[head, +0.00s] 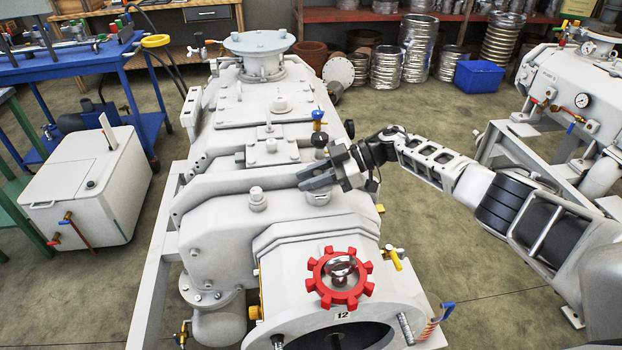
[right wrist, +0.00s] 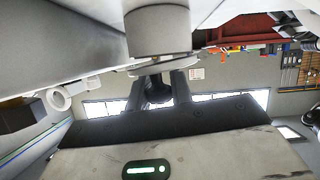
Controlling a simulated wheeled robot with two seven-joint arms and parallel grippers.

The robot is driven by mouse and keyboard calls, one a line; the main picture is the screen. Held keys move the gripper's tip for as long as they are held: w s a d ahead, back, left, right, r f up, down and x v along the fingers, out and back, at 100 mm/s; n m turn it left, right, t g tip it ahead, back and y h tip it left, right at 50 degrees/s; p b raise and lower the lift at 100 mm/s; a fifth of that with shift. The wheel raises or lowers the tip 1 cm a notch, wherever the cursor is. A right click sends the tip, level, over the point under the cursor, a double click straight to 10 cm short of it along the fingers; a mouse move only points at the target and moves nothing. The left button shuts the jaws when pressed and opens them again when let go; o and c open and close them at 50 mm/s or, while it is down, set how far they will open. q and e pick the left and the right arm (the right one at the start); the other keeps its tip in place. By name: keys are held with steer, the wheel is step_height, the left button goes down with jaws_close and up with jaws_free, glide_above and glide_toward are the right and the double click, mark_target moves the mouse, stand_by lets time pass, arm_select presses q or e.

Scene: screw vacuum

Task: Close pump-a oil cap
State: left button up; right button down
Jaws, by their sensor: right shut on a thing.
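Pump A (head: 230,150) is the large pale grey machine in the middle of the head view. My right gripper (head: 318,180) reaches in from the right over its top, shut on the oil cap. The jaws hide most of the cap in the head view. A short grey round fitting (head: 317,198) shows just under the jaws. In the right wrist view, the dark fingers (right wrist: 158,88) meet a flat grey rim below a grey cylinder (right wrist: 157,30). I cannot tell how tightly the cap sits. My left gripper is not in view.
A red handwheel (head: 340,278) stands at the pump's near end. A blue-handled valve (head: 318,120) rises just behind my right gripper. A second pump (head: 580,95) stands at the right, a white box (head: 90,190) at the left.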

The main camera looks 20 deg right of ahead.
steer(key=shift+w+f+m+b, duration=0.15)
steer(key=shift+f+m+b, duration=0.05)
steer(key=shift+m+b, duration=0.1)
steer(key=shift+g, duration=0.4)
steer(key=c, duration=1.3)
jaws_free()
steer(key=shift+o, duration=0.2)
